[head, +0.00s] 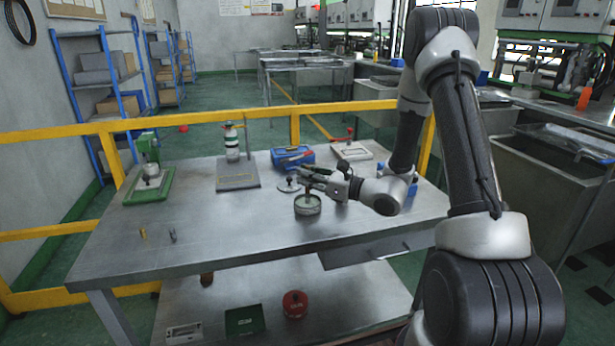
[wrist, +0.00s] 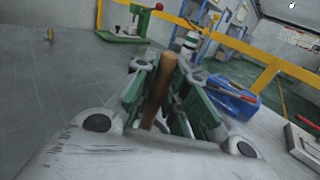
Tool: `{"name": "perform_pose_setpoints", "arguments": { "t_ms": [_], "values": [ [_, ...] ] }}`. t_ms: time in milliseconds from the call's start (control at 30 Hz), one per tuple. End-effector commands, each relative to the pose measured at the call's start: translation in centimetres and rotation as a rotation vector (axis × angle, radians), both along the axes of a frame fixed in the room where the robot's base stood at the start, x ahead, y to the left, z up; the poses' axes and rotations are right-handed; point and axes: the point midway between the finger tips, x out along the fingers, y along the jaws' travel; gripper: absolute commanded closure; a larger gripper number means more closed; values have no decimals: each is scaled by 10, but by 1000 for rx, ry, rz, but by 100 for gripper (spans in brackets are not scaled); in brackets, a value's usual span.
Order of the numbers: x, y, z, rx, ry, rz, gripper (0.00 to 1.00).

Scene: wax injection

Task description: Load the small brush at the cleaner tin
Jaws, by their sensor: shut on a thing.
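A round, grey-walled tin (head: 308,207) stands open on the metal table, near its middle right. A flat round disc like a lid (head: 288,186) lies just behind and left of it. My gripper (head: 305,176) is above the tin. In the wrist view my gripper (wrist: 163,95) is shut on the brush's brown wooden handle (wrist: 157,92), which stands between the green-grey fingers. The bristle end is hidden in the wrist view. In the head view it is too small to tell whether the bristles touch the inside of the tin.
A blue toolbox (head: 292,157) and a plate with a red-handled clamp (head: 351,150) stand behind my gripper.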

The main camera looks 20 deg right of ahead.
Motion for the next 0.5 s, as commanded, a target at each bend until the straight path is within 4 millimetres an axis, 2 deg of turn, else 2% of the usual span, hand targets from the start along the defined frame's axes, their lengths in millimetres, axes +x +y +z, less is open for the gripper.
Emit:
{"name": "perform_pose_setpoints", "arguments": {
  "t_ms": [267, 500],
  "values": [
    [0, 0, -1, -2, 5, 0, 100],
    [0, 0, 19, -2, 1, 0, 100]
  ]
}}
